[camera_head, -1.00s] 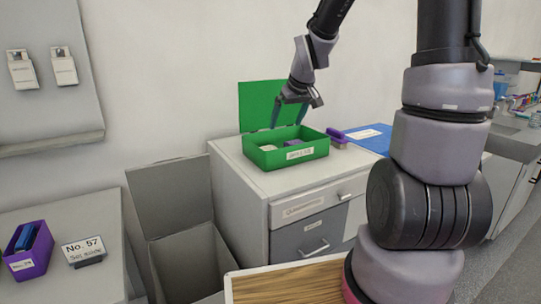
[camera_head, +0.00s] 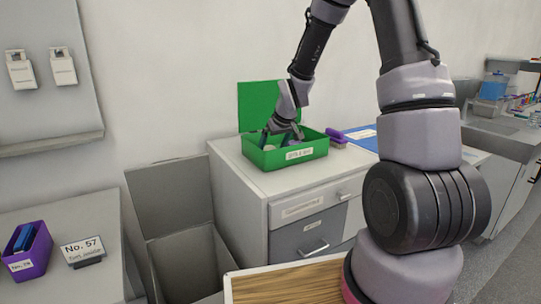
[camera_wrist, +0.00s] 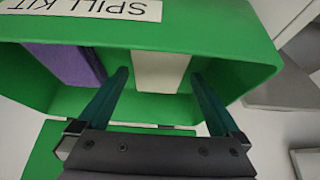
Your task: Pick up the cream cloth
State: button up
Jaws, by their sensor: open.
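The cream cloth (camera_wrist: 162,66) is a pale, folded block inside the green spill kit box (camera_wrist: 235,40), in the wrist view. My gripper (camera_wrist: 159,77) is open, with its two teal fingers reaching into the box, one on each side of the cloth. The fingers look apart from the cloth; whether either touches it I cannot tell. In the head view the box (camera_head: 292,157) stands on the cabinet with its lid up, and my gripper (camera_head: 281,132) is down in its opening, largely hiding the contents.
A purple item (camera_wrist: 65,62) lies in the box beside the left finger. The box walls stand close around the fingers. The raised green lid (camera_head: 262,100) is behind. A purple object (camera_head: 336,137) and a blue mat (camera_head: 362,137) lie right of the box.

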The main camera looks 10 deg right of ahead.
jog(key=shift+w+a+f, duration=0.1)
jog(key=shift+w+f, duration=0.2)
jog(key=shift+f, duration=0.35)
jog(key=shift+f, duration=0.2)
jog(key=c, duration=1.1)
notch_tip(320, 180, up, 10)
jog(key=shift+r, duration=0.25)
